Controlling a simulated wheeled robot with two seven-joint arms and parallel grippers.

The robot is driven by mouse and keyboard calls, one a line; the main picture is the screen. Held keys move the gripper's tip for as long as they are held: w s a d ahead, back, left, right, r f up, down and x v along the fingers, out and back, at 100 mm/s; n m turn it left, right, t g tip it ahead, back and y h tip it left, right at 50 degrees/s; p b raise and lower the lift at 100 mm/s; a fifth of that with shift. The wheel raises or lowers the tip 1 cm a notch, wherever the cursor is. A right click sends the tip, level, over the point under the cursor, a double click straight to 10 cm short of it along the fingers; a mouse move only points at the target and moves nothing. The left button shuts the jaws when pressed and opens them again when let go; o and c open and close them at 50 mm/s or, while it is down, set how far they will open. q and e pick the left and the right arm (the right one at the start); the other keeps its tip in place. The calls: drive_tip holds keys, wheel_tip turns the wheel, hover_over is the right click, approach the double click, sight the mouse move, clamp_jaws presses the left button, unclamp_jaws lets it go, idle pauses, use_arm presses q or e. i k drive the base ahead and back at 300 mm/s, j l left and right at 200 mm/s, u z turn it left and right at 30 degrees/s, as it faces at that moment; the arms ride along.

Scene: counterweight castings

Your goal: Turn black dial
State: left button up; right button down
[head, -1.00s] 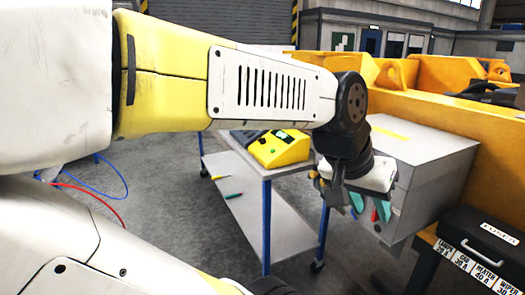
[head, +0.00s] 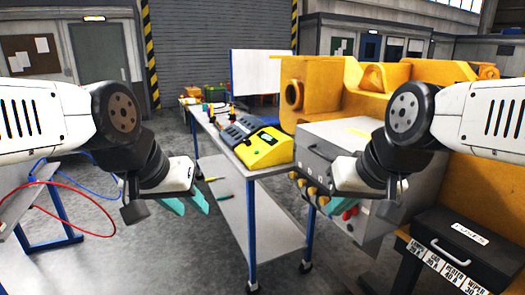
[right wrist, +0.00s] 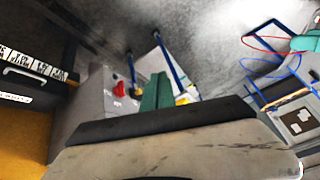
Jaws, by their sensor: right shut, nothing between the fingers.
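A grey box (head: 330,135) with a panel of knobs stands right of centre in the head view. A row of yellow-orange knobs (head: 311,190) with dark centres runs along its front, and a red knob (right wrist: 119,89) shows in the right wrist view. I cannot pick out a separate black dial; my right gripper hides part of the panel. My right gripper (head: 332,206) is shut and empty in front of the panel; whether it touches is unclear. Its teal fingers (right wrist: 156,92) lie together in the right wrist view. My left gripper (head: 186,203) is open and empty, well left of the box.
A cart (head: 250,168) with blue legs carries a yellow device (head: 265,148) and grey devices left of the box. A black case (head: 465,243) stands at the right front above a labelled strip. Large yellow castings (head: 340,88) are behind. Red and blue hoses lie at left.

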sight(248, 143)
drive_tip(key=i+j, duration=0.25)
drive_tip(key=i, duration=0.25)
drive_tip(key=i+j+u, duration=0.1)
drive_tip(key=i, duration=0.4)
drive_tip(key=i+j, duration=0.3)
drive_tip(key=i, duration=0.2)
drive_tip(key=i+j, duration=0.2)
drive_tip(key=i, duration=0.3)
drive_tip(key=u, duration=0.05)
